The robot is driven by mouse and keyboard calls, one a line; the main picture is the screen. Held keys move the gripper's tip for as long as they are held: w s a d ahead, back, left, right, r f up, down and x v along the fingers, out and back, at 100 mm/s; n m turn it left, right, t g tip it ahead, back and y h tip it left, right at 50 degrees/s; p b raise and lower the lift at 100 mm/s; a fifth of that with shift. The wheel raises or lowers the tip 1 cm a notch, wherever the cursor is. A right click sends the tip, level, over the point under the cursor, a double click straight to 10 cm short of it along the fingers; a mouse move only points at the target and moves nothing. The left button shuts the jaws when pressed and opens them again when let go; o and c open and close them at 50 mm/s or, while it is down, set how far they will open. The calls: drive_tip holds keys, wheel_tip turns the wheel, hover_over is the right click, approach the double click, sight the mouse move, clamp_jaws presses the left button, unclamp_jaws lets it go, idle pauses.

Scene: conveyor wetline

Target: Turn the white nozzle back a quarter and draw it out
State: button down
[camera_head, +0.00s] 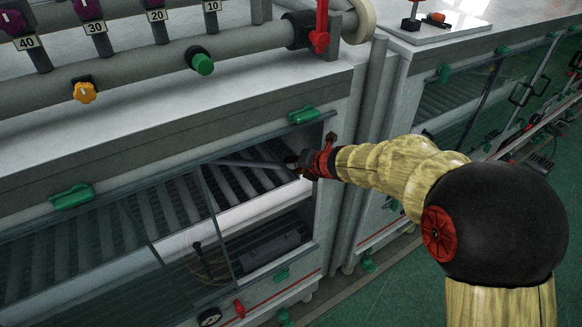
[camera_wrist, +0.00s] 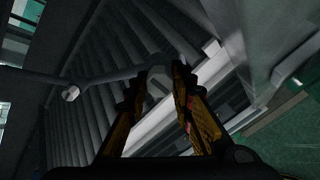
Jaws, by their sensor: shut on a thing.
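In the wrist view a pale, whitish nozzle (camera_wrist: 157,87) sits between the two yellow-and-black fingers of my gripper (camera_wrist: 162,78). The gripper is shut on it, and the fingers hide its sides. The nozzle is at a grey spray pipe (camera_wrist: 110,77); I cannot tell how far it is turned. In the head view my gripper (camera_head: 293,163) reaches into the opening at the right end of the cabinet, by the end of the pipe (camera_head: 245,163). The nozzle itself cannot be made out there.
A second pale nozzle (camera_wrist: 70,93) hangs on the same pipe to the left. Slanted grey rollers (camera_head: 170,205) lie below the pipe. A glass panel (camera_head: 160,225), the cabinet frame (camera_head: 328,215) and green latches (camera_head: 303,115) surround the opening.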

drive_tip(key=shift+s+r, duration=0.1)
drive_tip(key=shift+r, duration=0.05)
drive_tip(key=shift+p+v, duration=0.55)
drive_tip(key=shift+v, duration=0.3)
drive_tip(key=shift+s+d+r, duration=0.25)
drive_tip(key=shift+s, duration=0.05)
drive_tip(key=p+v, duration=0.2)
drive_tip(key=v, duration=0.2)
drive_tip(key=shift+s+d+r, duration=0.2)
drive_tip(key=shift+s+r, duration=0.05)
drive_tip(key=shift+s, duration=0.05)
idle(0.5)
drive_tip(key=shift+f, duration=0.1)
